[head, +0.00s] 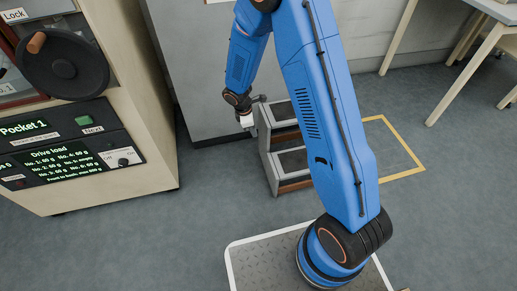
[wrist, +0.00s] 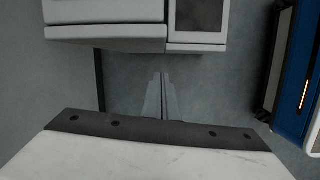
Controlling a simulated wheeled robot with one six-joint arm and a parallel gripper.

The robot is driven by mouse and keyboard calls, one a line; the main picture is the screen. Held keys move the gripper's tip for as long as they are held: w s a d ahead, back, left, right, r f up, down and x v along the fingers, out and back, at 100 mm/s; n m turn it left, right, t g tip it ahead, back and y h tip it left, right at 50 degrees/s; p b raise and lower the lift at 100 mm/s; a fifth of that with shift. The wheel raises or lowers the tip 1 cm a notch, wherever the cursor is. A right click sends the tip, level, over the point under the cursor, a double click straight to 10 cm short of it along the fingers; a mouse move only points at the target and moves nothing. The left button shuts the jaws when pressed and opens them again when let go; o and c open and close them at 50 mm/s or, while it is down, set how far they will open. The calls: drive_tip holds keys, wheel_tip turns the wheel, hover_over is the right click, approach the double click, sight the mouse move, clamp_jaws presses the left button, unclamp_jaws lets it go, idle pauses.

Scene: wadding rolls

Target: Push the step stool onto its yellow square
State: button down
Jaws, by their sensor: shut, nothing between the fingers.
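The grey step stool (head: 291,160), with two dark treads, stands upright on the floor in the head view, left of the visible part of its yellow square. My blue arm hides its right side. The yellow square (head: 404,142) is an outline on the floor; my arm covers its left part. My gripper (head: 246,122) is shut and empty, pointing down beside the stool's upper left side. In the wrist view its closed fingertips (wrist: 160,80) point towards the stool (wrist: 105,32) at the top, with floor showing between. I cannot tell whether any part of the gripper touches it.
A machine cabinet (head: 150,150) with a control panel stands at left. A grey cabinet (head: 205,70) stands behind my gripper. Table legs (head: 465,68) are at upper right. The floor inside the visible part of the square is clear.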

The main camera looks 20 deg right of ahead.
drive_tip(key=d+f+n, duration=0.1)
drive_tip(key=d+f, duration=0.3)
drive_tip(key=f, duration=1.1)
drive_tip(key=shift+w+f+n, duration=0.3)
drive_tip(key=shift+w, duration=0.05)
drive_tip(key=shift+w+d, duration=0.1)
drive_tip(key=shift+d, duration=0.05)
